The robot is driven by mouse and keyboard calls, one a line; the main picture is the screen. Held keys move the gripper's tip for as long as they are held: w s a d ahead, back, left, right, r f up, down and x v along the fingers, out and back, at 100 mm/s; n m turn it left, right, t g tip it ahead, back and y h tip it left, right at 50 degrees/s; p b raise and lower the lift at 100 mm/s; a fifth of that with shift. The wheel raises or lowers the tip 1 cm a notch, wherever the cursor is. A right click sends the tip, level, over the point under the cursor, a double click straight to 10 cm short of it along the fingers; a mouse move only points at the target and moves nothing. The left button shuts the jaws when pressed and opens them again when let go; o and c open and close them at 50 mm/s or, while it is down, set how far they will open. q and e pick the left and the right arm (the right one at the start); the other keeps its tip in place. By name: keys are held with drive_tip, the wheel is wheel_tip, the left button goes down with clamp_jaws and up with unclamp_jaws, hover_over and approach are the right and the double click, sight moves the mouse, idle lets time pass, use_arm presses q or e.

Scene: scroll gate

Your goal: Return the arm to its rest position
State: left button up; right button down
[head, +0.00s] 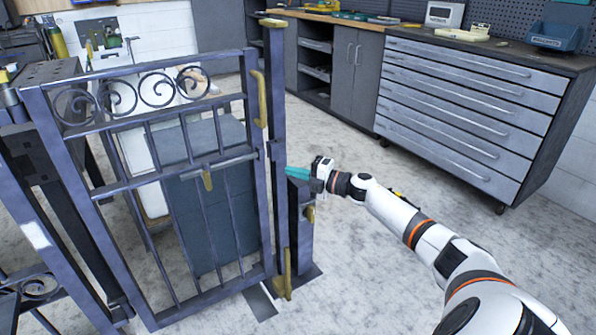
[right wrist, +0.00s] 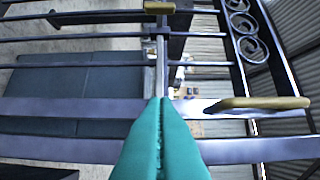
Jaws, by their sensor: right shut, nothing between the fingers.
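My right gripper (head: 298,173) has teal fingers and is at the end of my white arm, beside the right-hand post of the scroll gate (head: 160,172). In the right wrist view its fingers (right wrist: 162,105) are pressed together with nothing between them, and the gate's bars show beyond them. The gate is dark blue-grey metal with scrolls near its top. A brass handle (head: 260,98) is on its upper right side; a brass handle also shows in the right wrist view (right wrist: 258,104). I cannot tell whether the fingertips touch the post. My left gripper is not in view.
A grey drawer cabinet (head: 455,110) stands at the back right. A short dark post (head: 299,222) with a brass piece stands just below my right gripper. The pale floor (head: 370,285) between the gate and my right arm is clear.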

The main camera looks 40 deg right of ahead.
drive_tip(key=shift+s+d, duration=0.25)
drive_tip(key=shift+s, duration=0.05)
drive_tip(key=shift+a+f, duration=0.1)
